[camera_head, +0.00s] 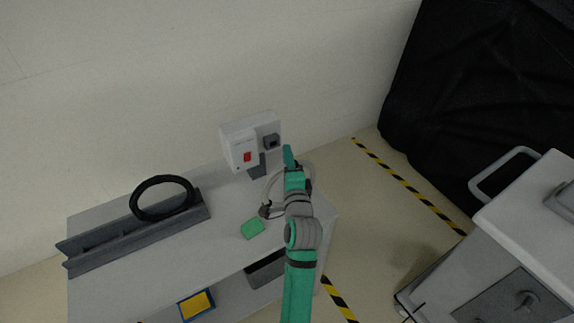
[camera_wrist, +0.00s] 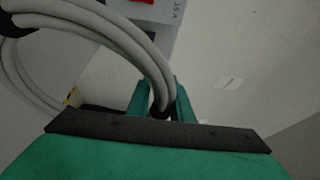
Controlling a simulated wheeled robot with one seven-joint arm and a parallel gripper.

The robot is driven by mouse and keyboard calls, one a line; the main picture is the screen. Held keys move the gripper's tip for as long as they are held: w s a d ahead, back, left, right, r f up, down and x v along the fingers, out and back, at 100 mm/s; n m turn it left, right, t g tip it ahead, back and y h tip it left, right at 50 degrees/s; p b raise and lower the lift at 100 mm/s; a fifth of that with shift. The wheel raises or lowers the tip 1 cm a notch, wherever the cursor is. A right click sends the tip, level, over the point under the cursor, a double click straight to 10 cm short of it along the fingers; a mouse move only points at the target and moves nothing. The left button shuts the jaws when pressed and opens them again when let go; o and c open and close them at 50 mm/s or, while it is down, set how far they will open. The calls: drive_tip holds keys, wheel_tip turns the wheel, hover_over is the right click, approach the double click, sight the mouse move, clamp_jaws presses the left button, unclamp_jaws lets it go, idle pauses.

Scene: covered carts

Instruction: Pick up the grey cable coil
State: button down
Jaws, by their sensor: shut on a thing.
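The grey cable coil (camera_head: 270,187) is at the right end of the grey cart top, partly hidden behind my arm. In the wrist view the coil (camera_wrist: 142,38) curves from the upper left down to between my fingers. My gripper (camera_wrist: 165,100) is shut on a strand of the coil. In the head view my gripper (camera_head: 290,160) is at the coil's upper right side. A black plug end (camera_head: 264,211) shows at the coil's lower left. I cannot tell if the coil is clear of the cart top.
A white box with a red switch (camera_head: 247,157) stands just behind the coil. A green block (camera_head: 252,228), a dark rail (camera_head: 135,235) and a black ring (camera_head: 140,211) are on the cart top (camera_head: 190,246). Another cart (camera_head: 520,235) stands right, with floor between.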

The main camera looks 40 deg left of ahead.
drive_tip(key=s+r, duration=0.1)
drive_tip(key=r, duration=0.1)
drive_tip(key=s+d+r, duration=0.1)
drive_tip(key=s+r, duration=0.1)
drive_tip(key=s+d+r, duration=0.1)
drive_tip(key=r, duration=0.1)
drive_tip(key=shift+s+d, duration=0.2)
drive_tip(key=shift+d, duration=0.05)
drive_tip(key=s+d+r, duration=0.3)
drive_tip(key=s+d, duration=0.1)
drive_tip(key=s, duration=0.3)
drive_tip(key=shift+d+r, duration=0.2)
drive_tip(key=shift+d, duration=0.15)
drive_tip(key=shift+s+a, duration=0.1)
drive_tip(key=shift+s, duration=0.05)
